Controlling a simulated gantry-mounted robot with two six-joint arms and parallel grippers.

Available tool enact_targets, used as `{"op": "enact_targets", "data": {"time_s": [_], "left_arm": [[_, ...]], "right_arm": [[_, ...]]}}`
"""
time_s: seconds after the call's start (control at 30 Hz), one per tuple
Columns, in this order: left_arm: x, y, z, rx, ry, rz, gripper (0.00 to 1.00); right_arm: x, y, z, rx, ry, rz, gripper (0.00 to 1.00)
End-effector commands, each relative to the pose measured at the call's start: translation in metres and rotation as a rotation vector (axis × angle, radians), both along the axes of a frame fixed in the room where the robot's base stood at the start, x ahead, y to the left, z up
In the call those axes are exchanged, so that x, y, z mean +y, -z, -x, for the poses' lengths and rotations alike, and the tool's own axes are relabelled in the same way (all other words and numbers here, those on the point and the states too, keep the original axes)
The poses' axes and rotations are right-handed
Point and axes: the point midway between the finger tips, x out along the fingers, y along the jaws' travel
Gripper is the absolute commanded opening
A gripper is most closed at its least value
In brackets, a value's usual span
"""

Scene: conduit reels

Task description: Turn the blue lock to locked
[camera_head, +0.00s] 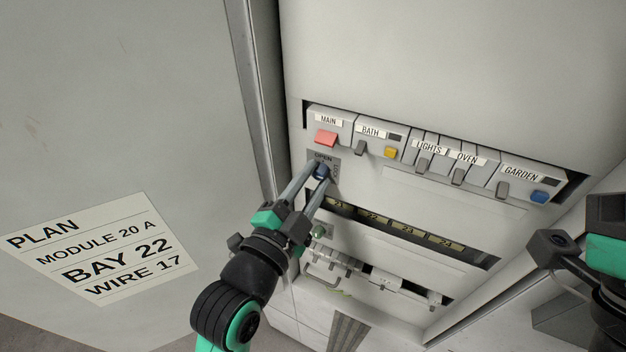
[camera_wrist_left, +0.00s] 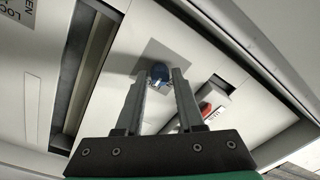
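The blue lock (camera_head: 322,171) is a small round knob on a grey plate marked OPEN at the top, with partly hidden lettering on its right, below the MAIN switch. My left gripper (camera_head: 318,174) reaches up to it from below, with one finger on each side of the knob. In the left wrist view the blue lock (camera_wrist_left: 158,73) sits between the two fingertips (camera_wrist_left: 160,76), very close to both. I cannot tell whether they press on it. Which way the knob is turned is hidden. My right gripper is only partly seen at the right edge.
A row of switches runs right of the red MAIN switch (camera_head: 326,138), with a yellow button (camera_head: 390,152) and a blue button (camera_head: 540,196). A numbered strip (camera_head: 410,232) and several metal fittings (camera_head: 385,279) lie below. An open door with a PLAN label (camera_head: 100,250) stands left.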

Motion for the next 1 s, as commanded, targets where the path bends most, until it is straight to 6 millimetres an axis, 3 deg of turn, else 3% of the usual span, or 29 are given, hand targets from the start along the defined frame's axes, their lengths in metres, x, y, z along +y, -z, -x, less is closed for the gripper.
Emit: {"op": "enact_targets", "data": {"time_s": [0.03, 0.1, 0.47, 0.63, 0.77, 1.0], "left_arm": [[0.0, 0.0, 0.0, 0.0, 0.0, 0.0, 0.48], [0.0, 0.0, 0.0, 0.0, 0.0, 0.001, 0.58], [0.002, 0.001, 0.005, 0.001, 0.0, 0.002, 0.58], [0.014, 0.003, 0.028, -0.001, -0.001, 0.002, 0.58], [0.028, -0.004, 0.057, 0.004, 0.0, 0.001, 0.58], [0.048, 0.002, 0.097, 0.002, -0.002, 0.001, 0.58]], "right_arm": [[0.0, 0.0, 0.0, 0.0, 0.0, 0.0, 0.0], [0.0, 0.0, 0.0, 0.0, 0.0, 0.0, 0.0], [0.0, 0.001, 0.0, 0.0, 0.0, 0.0, 0.0], [0.0, 0.004, 0.0, 0.0, 0.0, 0.0, 0.0], [0.0, -0.027, 0.0, -0.001, 0.0, 0.0, 0.0], [0.0, -0.043, 0.0, 0.0, 0.0, 0.0, 0.0]]}}
